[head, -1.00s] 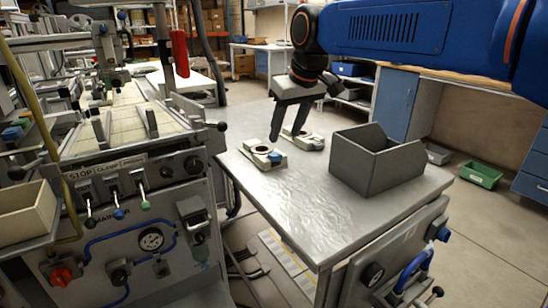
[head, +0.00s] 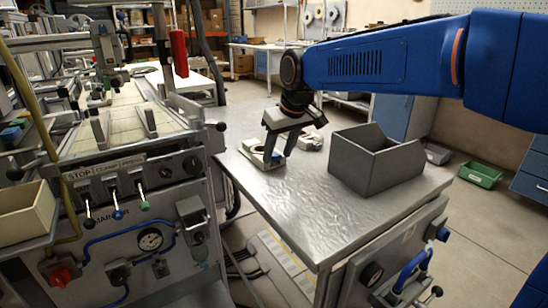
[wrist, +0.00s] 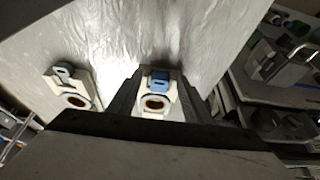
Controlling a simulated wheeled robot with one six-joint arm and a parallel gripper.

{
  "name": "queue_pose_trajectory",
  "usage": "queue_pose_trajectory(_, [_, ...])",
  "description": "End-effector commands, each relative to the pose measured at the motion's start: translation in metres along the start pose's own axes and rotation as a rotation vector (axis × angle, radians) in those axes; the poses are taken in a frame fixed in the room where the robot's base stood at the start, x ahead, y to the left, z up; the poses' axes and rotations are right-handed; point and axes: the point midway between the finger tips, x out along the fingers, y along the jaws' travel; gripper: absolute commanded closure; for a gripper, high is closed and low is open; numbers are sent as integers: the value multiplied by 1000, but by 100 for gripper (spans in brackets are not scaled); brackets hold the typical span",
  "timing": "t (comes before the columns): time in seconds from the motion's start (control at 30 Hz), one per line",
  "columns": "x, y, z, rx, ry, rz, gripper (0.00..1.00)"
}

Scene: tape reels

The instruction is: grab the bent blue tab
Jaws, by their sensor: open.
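The blue tab (wrist: 159,80) stands at the far end of a cream holder with a round dark hole (wrist: 155,103) in the wrist view. In the head view this holder (head: 256,160) lies on the metal table, with the blue tab (head: 277,155) partly hidden by a finger. My gripper (head: 278,157) is open, pointing down over the holder, one finger on each side of it. In the wrist view the blue tab shows between the dark fingers, and no grip on it is visible.
A second cream holder (wrist: 75,92) with a grey tab (wrist: 63,70) lies close by; it also shows in the head view (head: 311,142). A grey open bin (head: 375,165) stands to the right on the table (head: 290,205). The table's front is clear.

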Motion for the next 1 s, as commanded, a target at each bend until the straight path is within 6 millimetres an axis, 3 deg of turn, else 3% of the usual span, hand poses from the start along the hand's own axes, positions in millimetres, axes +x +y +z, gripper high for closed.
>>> queue_pose_trajectory(0.07, [0,0,0,0,0,0,55])
queue_pose_trajectory(0.27, [0,0,0,0,0,0,98])
queue_pose_trajectory(0.67, [-8,0,-4,0,3,0,98])
queue_pose_trajectory(1.0, [-62,0,-26,0,3,0,98])
